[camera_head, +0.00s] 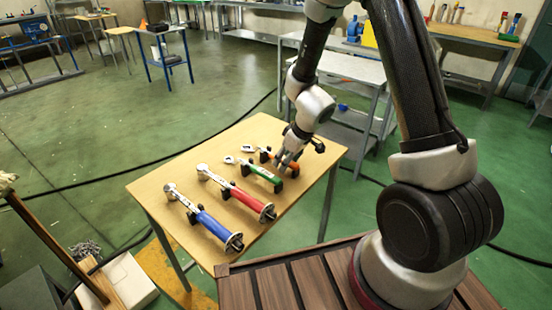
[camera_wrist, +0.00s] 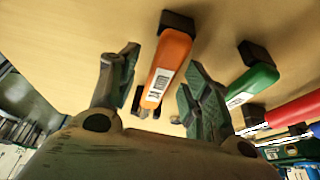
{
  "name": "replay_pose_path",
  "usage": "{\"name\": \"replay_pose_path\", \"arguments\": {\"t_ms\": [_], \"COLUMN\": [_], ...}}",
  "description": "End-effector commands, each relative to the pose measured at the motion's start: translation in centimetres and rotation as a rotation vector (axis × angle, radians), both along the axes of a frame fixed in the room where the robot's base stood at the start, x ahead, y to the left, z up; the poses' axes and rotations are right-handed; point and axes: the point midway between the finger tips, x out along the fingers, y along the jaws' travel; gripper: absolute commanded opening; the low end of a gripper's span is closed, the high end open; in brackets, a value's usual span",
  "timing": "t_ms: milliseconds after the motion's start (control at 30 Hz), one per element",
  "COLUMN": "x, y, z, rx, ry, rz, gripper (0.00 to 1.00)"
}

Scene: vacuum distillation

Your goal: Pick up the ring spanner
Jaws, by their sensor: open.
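A tool with an orange handle (camera_wrist: 170,58) lies on the table between my gripper's fingers in the wrist view. In the head view its metal head (camera_head: 248,148) shows left of my gripper, which hides much of its handle. My gripper (camera_head: 287,161) is open over this handle, with one finger on each side; it also shows in the wrist view (camera_wrist: 162,62). I cannot tell whether the fingers touch it. A tool with a green handle (camera_head: 262,173) lies beside it, toward the front. I cannot tell which tool is the ring spanner.
Tools with red (camera_head: 246,199) and blue (camera_head: 213,227) handles lie farther forward on the wooden table (camera_head: 180,170). The tools rest on small black supports. A grey metal bench (camera_head: 352,70) stands behind the table. A black cable (camera_head: 60,187) crosses the green floor.

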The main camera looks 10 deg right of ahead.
Motion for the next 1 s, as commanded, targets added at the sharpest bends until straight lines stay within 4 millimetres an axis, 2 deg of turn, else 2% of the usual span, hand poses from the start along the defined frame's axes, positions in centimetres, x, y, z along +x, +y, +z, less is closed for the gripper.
{"name": "replay_pose_path", "arguments": {"t_ms": [100, 300, 567, 1000], "x": [0.23, 0.24, 0.22, 0.25], "y": [0.12, 0.15, 0.15, 0.16], "z": [-0.6, -0.59, -0.57, -0.54], "rx": [-0.001, 0.0, 0.001, 0.0], "ry": [-0.001, -0.001, -0.001, -0.001], "rz": [0.0, 0.0, 0.0, 0.0], "gripper": [0.48, 0.46, 0.0, 0.0]}}
